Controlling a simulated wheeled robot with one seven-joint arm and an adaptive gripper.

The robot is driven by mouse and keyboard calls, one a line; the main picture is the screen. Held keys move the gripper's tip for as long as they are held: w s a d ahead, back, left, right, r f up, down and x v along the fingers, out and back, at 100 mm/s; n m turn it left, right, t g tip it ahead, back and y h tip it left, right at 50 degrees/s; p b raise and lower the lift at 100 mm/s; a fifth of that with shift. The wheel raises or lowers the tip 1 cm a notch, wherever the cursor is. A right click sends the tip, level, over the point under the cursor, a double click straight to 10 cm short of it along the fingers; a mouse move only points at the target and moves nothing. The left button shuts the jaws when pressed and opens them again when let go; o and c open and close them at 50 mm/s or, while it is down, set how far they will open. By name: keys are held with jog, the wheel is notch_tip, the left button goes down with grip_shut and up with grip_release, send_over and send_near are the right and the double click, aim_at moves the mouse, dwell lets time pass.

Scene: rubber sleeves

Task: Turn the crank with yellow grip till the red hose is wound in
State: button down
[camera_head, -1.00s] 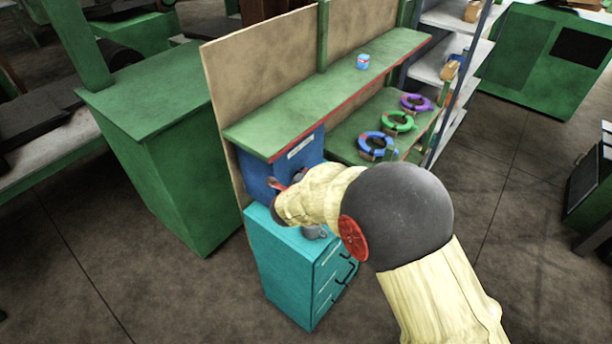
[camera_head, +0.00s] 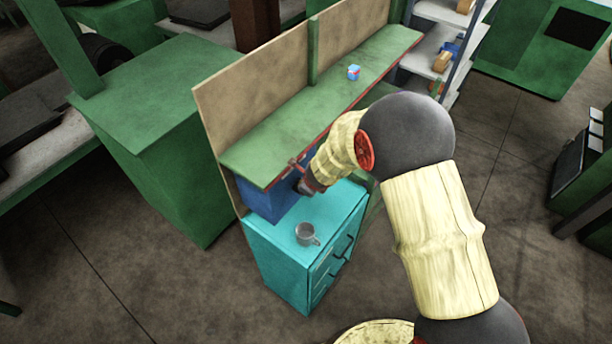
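My gripper (camera_head: 309,186) is at the front of a blue box (camera_head: 262,202) under the green shelf, above the teal cabinet. It is small, dark and partly covered by my sleeved arm, so I cannot tell whether its fingers are open or shut. A thin reddish piece (camera_head: 297,165) shows beside it at the box front; I cannot tell whether it touches the gripper. I cannot make out the crank, its yellow grip or the red hose.
A grey metal mug (camera_head: 305,235) stands on the teal cabinet (camera_head: 340,205). A small blue and red can (camera_head: 353,72) stands on the green shelf (camera_head: 300,110). A green cabinet (camera_head: 150,100) is at left. Grey shelving (camera_head: 425,58) stands behind my arm. Floor in front is open.

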jog(key=shift+w+d+p, duration=0.15)
jog(key=shift+p, duration=0.25)
jog(key=c, duration=1.6)
grip_release()
jog(key=shift+g, duration=0.3)
jog(key=shift+v, duration=3.7)
